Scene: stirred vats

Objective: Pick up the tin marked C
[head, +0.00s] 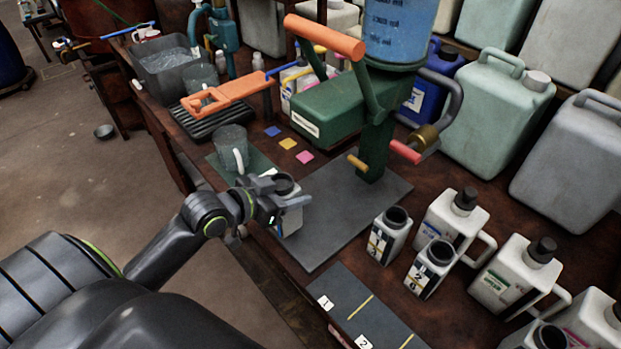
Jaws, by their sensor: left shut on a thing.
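My left gripper (274,196) is shut on a pale, open-topped tin (291,222) near the table's front edge. The jaws and wrist cover much of this tin, and I cannot read a mark on it. I cannot tell whether it touches the surface below. Two similar white tins with dark open mouths stand to the right. One of these tins (379,244) has a dark label, and the nearer tin (420,279) has a dark label with figures. My right gripper is not in view.
A green press-like stand (375,150) with an orange lever (323,37) rises behind the gripper. A clear mug (231,145) stands left of it. White capped jugs (515,277) crowd the right. The grey mat (335,205) has bare room; a numbered dark strip (345,297) lies in front.

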